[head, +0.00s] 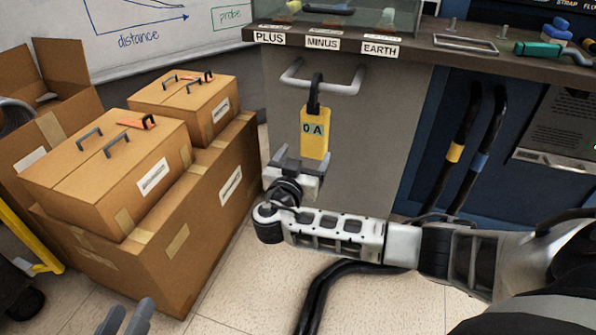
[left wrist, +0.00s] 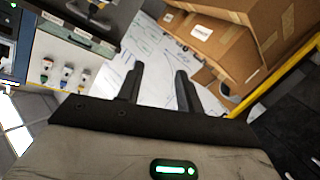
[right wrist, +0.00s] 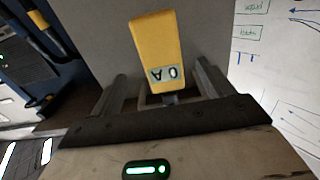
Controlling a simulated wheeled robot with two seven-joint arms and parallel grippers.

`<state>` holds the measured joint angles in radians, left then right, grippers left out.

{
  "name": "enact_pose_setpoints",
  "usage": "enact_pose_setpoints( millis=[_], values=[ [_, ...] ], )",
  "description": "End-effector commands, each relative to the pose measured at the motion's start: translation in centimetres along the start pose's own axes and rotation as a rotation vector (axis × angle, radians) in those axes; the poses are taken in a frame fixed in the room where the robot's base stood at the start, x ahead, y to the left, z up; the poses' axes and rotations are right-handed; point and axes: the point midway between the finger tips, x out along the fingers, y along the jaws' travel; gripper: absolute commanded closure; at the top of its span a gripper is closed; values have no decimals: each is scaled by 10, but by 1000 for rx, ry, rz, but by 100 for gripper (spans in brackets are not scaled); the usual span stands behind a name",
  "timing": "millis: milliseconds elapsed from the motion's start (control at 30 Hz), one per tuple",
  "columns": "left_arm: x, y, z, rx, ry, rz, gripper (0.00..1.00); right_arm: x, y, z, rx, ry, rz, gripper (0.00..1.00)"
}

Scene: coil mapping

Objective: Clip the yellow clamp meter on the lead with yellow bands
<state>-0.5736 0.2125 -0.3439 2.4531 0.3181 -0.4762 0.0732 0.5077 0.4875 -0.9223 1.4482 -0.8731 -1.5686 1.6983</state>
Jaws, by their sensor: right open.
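The yellow clamp meter (head: 314,133), reading "0 A", hangs by its black jaw from the grey handle (head: 322,88) on the bench front. It also shows in the right wrist view (right wrist: 156,40). My right gripper (head: 302,168) is open at the meter's lower end; in the right wrist view its fingers stand apart on either side of the meter, with gaps visible. The lead with the yellow band (head: 455,152) is a black cable hanging right of the cabinet, beside a blue-banded lead (head: 479,162). My left gripper (head: 127,315) is open and empty at the bottom left.
Stacked cardboard boxes (head: 150,260) fill the left side. The bench top (head: 400,48) with PLUS, MINUS and EARTH labels overhangs the cabinet. A black cable (head: 320,290) lies on the floor below my right arm. Floor between boxes and cabinet is clear.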

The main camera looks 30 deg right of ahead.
Motion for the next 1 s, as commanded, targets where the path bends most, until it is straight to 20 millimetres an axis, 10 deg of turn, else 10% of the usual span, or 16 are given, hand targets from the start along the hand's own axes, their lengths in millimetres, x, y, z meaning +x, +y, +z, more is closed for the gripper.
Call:
enact_pose_setpoints(
  millis=[500,1000],
  values=[
    [6,6,-19,-26,165,88,64,72,0,4,0,-1,1,20],
    [8,8,-42,86,284,104,64,88,0,0,-1,-2,-1,20]
  ],
)
